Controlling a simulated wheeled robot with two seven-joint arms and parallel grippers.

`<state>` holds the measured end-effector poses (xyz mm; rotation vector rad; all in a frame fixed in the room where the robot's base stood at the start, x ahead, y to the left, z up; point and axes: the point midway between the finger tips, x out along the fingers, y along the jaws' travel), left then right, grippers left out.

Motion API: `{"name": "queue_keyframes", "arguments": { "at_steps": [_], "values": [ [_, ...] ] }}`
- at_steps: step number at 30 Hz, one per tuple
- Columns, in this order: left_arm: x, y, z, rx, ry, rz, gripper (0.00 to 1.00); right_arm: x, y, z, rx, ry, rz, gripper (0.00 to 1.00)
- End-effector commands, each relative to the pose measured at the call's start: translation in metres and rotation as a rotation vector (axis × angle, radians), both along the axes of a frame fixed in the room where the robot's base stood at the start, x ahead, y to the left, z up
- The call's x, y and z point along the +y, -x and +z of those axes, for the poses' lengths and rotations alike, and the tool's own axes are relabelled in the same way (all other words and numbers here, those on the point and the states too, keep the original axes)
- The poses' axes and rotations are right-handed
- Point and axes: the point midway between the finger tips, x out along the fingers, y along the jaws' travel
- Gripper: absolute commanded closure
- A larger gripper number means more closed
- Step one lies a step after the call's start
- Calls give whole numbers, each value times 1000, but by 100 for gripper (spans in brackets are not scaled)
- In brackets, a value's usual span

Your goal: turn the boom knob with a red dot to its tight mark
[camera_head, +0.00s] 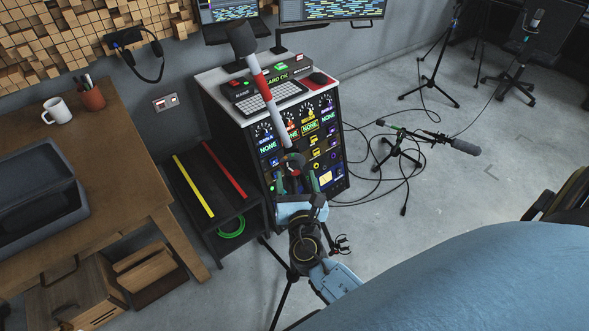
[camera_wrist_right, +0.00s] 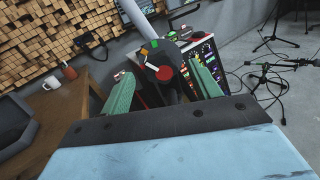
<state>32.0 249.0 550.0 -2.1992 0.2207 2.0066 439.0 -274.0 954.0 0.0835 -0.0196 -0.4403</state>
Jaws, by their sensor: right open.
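The boom knob (camera_head: 292,162) is a dark round knob on the boom stand, at the lower end of a slanting boom arm (camera_head: 278,112) with a red band. In the right wrist view the knob (camera_wrist_right: 160,64) faces me and shows a red dot, with a green mark and an orange mark near its upper rim. Which one is the tight mark I cannot tell. My right gripper (camera_head: 295,181) is open just in front of the knob. Its green fingers (camera_wrist_right: 161,72) stand on either side of the knob, and contact is not clear. My left gripper is not in view.
A rack cabinet (camera_head: 341,160) with lit panels stands behind the knob. A dark microphone (camera_head: 242,38) tops the boom. A wooden desk (camera_head: 120,135) and a low shelf (camera_head: 257,215) are at left. Cables and another microphone stand (camera_head: 397,150) lie on the floor at right.

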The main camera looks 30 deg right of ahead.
Motion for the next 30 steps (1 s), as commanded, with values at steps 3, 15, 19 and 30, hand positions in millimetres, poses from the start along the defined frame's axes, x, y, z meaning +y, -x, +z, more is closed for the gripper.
{"name": "queue_keyframes", "arguments": {
  "at_steps": [3,15,19,30],
  "values": [
    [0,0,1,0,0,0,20,-7,-16,0,0,1,0,38],
    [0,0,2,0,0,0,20,-13,-28,-1,0,-1,0,38],
    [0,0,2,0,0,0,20,-13,-27,0,0,-1,0,45],
    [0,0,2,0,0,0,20,-13,-27,-1,0,-2,0,82]
  ]
}}
